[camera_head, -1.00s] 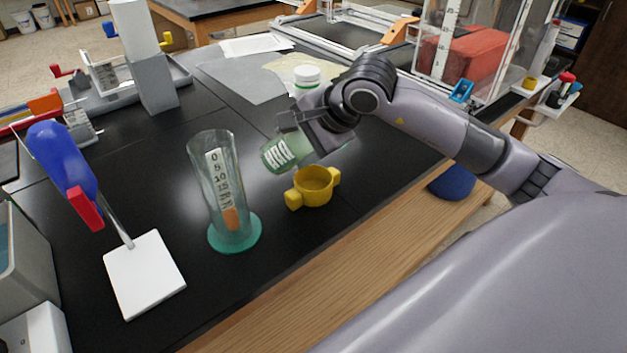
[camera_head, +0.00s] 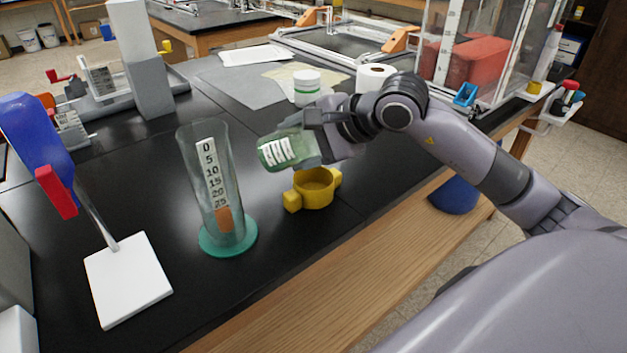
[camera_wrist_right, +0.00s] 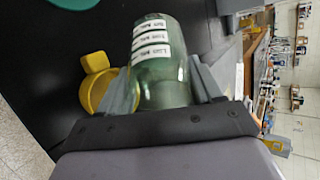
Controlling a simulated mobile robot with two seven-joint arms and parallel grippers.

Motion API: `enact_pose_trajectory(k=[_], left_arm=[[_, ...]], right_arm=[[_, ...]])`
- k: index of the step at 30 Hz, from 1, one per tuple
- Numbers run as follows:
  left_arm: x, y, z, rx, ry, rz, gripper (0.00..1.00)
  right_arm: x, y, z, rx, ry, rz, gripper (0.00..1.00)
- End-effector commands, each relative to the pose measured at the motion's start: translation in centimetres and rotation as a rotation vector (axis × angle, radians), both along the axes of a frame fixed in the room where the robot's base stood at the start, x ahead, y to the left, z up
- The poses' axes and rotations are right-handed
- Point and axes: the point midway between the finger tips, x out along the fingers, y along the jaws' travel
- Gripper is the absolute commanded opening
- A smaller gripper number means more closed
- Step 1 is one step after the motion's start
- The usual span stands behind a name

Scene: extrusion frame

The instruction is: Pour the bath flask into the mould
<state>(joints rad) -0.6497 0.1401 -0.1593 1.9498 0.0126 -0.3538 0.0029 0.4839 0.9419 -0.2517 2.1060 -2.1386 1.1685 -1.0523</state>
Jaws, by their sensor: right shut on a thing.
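The bath flask (camera_head: 279,152) is a greenish clear vessel with a white printed label. My right gripper (camera_head: 308,143) is shut on it and holds it tilted far over, nearly on its side, its end pointing left. In the right wrist view the flask (camera_wrist_right: 163,72) sits between the two fingers of the right gripper (camera_wrist_right: 165,92). The mould (camera_head: 316,190), a yellow round cup with two side lugs, stands on the black bench just below the flask. It shows partly behind a finger in the wrist view (camera_wrist_right: 95,75). I cannot see liquid leaving the flask. My left gripper is not in view.
A glass cylinder with a scale (camera_head: 209,190) on a green foot stands left of the mould. A white-lidded jar (camera_head: 307,86) and a paper roll (camera_head: 375,76) stand behind the gripper. The bench's wooden front edge (camera_head: 330,262) is close.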

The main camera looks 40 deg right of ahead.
Motion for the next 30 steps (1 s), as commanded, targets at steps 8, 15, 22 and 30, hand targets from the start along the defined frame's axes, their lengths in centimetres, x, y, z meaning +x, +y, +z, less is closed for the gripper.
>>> enact_pose_trajectory(k=[8, 15, 22, 30], left_arm=[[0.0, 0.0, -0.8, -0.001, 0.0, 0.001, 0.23], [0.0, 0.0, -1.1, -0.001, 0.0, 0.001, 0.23], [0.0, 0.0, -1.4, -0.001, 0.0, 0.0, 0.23], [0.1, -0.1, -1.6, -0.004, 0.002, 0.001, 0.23]], right_arm=[[-0.1, 0.0, 0.1, 0.036, -0.031, 0.001, 0.33], [-0.1, -0.1, 0.2, 0.048, -0.042, 0.001, 0.33], [-0.1, -0.1, 0.2, 0.059, -0.051, 0.001, 0.33], [-0.2, -0.1, 0.2, 0.073, -0.062, 0.002, 0.33]])
